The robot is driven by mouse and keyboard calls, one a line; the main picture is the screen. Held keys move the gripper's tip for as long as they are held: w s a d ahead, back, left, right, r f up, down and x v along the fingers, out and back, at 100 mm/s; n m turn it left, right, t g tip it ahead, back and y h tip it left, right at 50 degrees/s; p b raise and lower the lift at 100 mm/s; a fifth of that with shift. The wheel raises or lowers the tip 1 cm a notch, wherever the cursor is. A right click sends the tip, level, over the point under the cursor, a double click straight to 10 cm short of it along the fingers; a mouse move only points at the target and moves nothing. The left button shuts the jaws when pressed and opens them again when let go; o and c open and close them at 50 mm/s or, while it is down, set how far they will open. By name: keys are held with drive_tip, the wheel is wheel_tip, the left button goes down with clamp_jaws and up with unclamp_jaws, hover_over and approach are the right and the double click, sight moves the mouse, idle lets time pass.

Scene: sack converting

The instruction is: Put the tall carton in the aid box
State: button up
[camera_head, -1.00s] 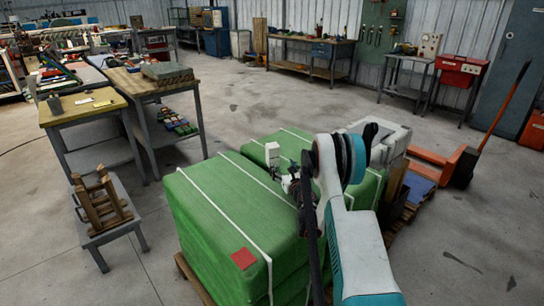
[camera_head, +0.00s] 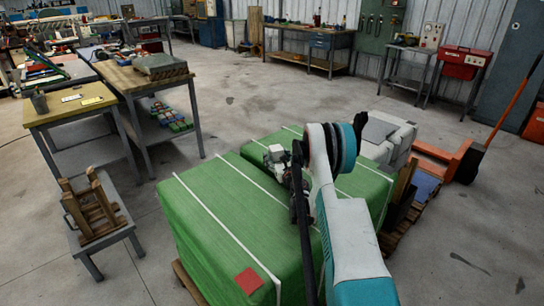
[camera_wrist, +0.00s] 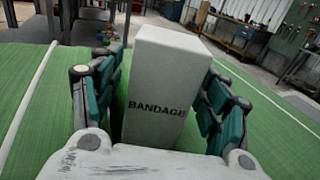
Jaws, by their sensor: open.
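The tall carton (camera_wrist: 158,75) is a white upright box with dark lettering reading "BANDAGE". It stands on a green strapped bale (camera_head: 225,215), between the fingers of my gripper (camera_wrist: 155,110) in the wrist view. The fingers are open, with a visible gap to the carton on the right side; contact on the left is unclear. In the head view the carton (camera_head: 275,149) is small and partly hidden by my gripper. A pale box (camera_head: 390,143) with a grey panel on top stands right of my arm; I cannot tell for sure that it is the aid box.
A red square (camera_head: 249,281) lies on the near bale. A small table (camera_head: 115,229) with a wooden rack and workbenches (camera_head: 145,80) stand at the left. An orange pallet truck (camera_head: 440,158) is at the right. Concrete floor is clear behind the bales.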

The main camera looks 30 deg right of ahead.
drive_tip(key=shift+w+d, duration=0.1)
drive_tip(key=shift+w, duration=0.05)
drive_tip(key=shift+r, duration=0.15)
drive_tip(key=shift+c, duration=0.5)
drive_tip(key=c, duration=1.1)
